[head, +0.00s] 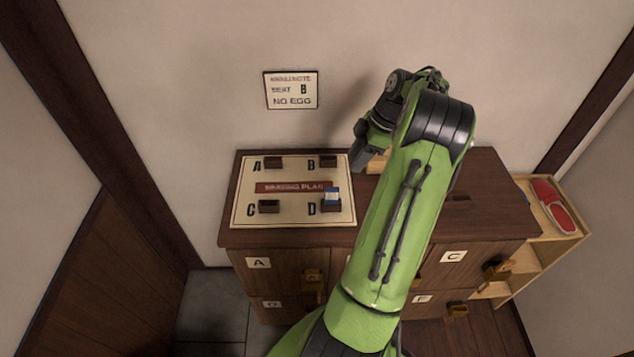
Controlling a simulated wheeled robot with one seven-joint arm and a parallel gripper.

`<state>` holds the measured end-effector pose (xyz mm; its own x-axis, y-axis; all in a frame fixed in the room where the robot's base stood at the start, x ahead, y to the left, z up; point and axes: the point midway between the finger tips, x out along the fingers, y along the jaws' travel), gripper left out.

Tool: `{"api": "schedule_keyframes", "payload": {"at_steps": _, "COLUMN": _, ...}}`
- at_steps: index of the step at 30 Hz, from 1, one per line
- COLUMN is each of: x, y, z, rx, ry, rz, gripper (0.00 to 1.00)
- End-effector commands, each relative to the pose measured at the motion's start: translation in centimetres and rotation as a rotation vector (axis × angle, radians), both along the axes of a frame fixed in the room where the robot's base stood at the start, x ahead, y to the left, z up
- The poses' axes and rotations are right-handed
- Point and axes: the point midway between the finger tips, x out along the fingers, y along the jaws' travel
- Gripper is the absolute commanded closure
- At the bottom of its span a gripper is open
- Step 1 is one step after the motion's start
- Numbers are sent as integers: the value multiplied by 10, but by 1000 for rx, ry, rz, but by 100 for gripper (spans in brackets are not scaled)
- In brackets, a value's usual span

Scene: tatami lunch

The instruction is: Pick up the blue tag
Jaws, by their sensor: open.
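My green arm hides part of the cabinet top to the right of the board.
Holders at A (272,163), B (327,161) and C (269,206) look empty. The board lies on a wooden cabinet (480,205) with lettered drawers. A wall note (291,90) reads "SEAT B" and "NO EGG". A shelf (555,247) with red slippers (553,203) stands at right.

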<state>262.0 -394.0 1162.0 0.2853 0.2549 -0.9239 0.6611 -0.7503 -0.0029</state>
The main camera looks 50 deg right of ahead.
Motion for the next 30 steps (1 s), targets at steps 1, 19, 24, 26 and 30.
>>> {"api": "schedule_keyframes", "payload": {"at_steps": 1, "x": 3, "y": 4, "z": -11, "rx": 5, "ry": 3, "rz": 1, "gripper": 57}}
{"api": "schedule_keyframes", "payload": {"at_steps": 19, "x": 40, "y": 38, "z": -115, "rx": 6, "ry": 4, "rz": 1, "gripper": 57}}
{"api": "schedule_keyframes", "payload": {"at_steps": 24, "x": 47, "y": 43, "z": -137, "rx": 3, "ry": 4, "rz": 0, "gripper": 57}}
{"api": "schedule_keyframes", "payload": {"at_steps": 26, "x": 47, "y": 43, "z": -139, "rx": 1, "ry": 2, "rz": -1, "gripper": 57}}
{"api": "schedule_keyframes", "payload": {"at_steps": 30, "x": 47, "y": 43, "z": -139, "rx": 0, "ry": 3, "rz": -1, "gripper": 57}}
